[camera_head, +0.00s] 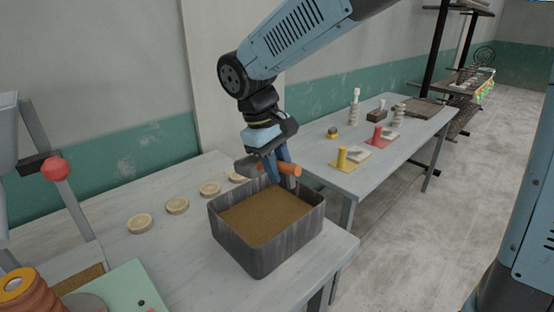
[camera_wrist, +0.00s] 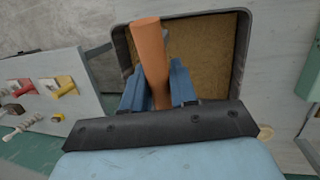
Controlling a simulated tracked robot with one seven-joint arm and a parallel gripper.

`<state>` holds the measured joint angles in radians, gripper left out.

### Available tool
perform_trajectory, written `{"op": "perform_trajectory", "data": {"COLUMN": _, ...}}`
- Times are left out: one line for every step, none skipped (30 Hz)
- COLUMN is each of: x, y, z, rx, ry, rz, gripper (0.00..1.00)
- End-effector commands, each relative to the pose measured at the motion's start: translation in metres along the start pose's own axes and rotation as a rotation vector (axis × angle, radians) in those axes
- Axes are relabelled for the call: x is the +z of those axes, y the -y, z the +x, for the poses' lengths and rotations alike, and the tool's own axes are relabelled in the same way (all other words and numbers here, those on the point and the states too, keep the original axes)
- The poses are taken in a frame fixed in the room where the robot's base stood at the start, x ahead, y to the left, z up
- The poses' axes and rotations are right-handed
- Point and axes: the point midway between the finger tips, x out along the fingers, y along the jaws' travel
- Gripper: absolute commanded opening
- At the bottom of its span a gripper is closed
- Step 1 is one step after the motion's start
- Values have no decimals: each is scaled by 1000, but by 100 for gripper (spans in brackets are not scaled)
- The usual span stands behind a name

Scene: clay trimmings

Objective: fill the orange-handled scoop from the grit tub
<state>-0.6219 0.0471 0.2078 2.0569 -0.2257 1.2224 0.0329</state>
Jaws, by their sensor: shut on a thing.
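The orange-handled scoop (camera_head: 289,169) is in my gripper (camera_head: 279,165), above the back part of the grit tub. Its orange handle points right in the head view, and its dark scoop head (camera_head: 248,167) is on the left. In the wrist view the orange handle (camera_wrist: 149,50) stands between the two blue fingers of my gripper (camera_wrist: 159,82), which are shut on it. The grit tub (camera_head: 263,258) is a dark grey box at the table's front right, holding brown grit (camera_head: 262,217). The scoop's inside is hidden, so I cannot tell whether it holds grit.
Several pale round discs (camera_head: 177,205) lie in a row left of the tub. A second table (camera_head: 383,165) behind carries yellow and red pieces. A frame with a red knob (camera_head: 54,169) and a pale green board (camera_head: 118,292) stand at the left.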

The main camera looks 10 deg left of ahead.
Motion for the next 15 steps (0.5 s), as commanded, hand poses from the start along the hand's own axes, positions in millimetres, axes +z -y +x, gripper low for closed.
{"op": "perform_trajectory", "data": {"x": -1, "y": 0, "z": 4, "rx": -1, "ry": 12, "rz": -1, "gripper": 0}}
{"op": "perform_trajectory", "data": {"x": -2, "y": 0, "z": 7, "rx": -1, "ry": 18, "rz": -1, "gripper": 0}}
{"op": "perform_trajectory", "data": {"x": -3, "y": 1, "z": 10, "rx": -2, "ry": 27, "rz": -2, "gripper": 0}}
{"op": "perform_trajectory", "data": {"x": -4, "y": 1, "z": 12, "rx": -2, "ry": 32, "rz": -3, "gripper": 0}}
{"op": "perform_trajectory", "data": {"x": -5, "y": 1, "z": 14, "rx": -2, "ry": 38, "rz": -4, "gripper": 0}}
{"op": "perform_trajectory", "data": {"x": -6, "y": 2, "z": 17, "rx": -2, "ry": 47, "rz": -6, "gripper": 0}}
{"op": "perform_trajectory", "data": {"x": -6, "y": 2, "z": 20, "rx": -2, "ry": 53, "rz": -7, "gripper": 0}}
{"op": "perform_trajectory", "data": {"x": -7, "y": 2, "z": 22, "rx": -2, "ry": 59, "rz": -8, "gripper": 0}}
{"op": "perform_trajectory", "data": {"x": -8, "y": 3, "z": 25, "rx": -2, "ry": 67, "rz": -10, "gripper": 0}}
{"op": "perform_trajectory", "data": {"x": -8, "y": 3, "z": 27, "rx": -2, "ry": 71, "rz": -11, "gripper": 0}}
{"op": "perform_trajectory", "data": {"x": -9, "y": 4, "z": 29, "rx": -2, "ry": 69, "rz": -10, "gripper": 0}}
{"op": "perform_trajectory", "data": {"x": -9, "y": 4, "z": 32, "rx": -1, "ry": 68, "rz": -10, "gripper": 0}}
{"op": "perform_trajectory", "data": {"x": -10, "y": 4, "z": 35, "rx": -1, "ry": 68, "rz": -10, "gripper": 0}}
{"op": "perform_trajectory", "data": {"x": -10, "y": 5, "z": 37, "rx": -1, "ry": 68, "rz": -10, "gripper": 0}}
{"op": "perform_trajectory", "data": {"x": -11, "y": 5, "z": 40, "rx": -1, "ry": 68, "rz": -10, "gripper": 0}}
